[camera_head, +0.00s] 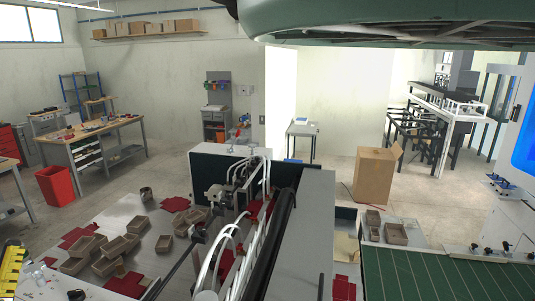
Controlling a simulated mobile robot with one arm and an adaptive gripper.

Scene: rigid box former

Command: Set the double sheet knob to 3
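I cannot pick out the double sheet knob or any numbered dial in this view. The box former machine fills the lower middle, with a long grey cover (306,235), a black roller (275,238) and curved white hoses (222,243). Small blue and black fittings (505,188) sit on a pale machine panel at the right. More small dark fittings (490,250) stand below them, too small to read. My gripper does not show in this view.
A green slatted belt (450,275) lies at the lower right. A large green part (400,22) hangs across the top. Small open boxes (103,266) and red sheets (125,285) lie at the lower left. A cardboard box (374,178) stands behind. Floor beyond the machine (165,170) is clear.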

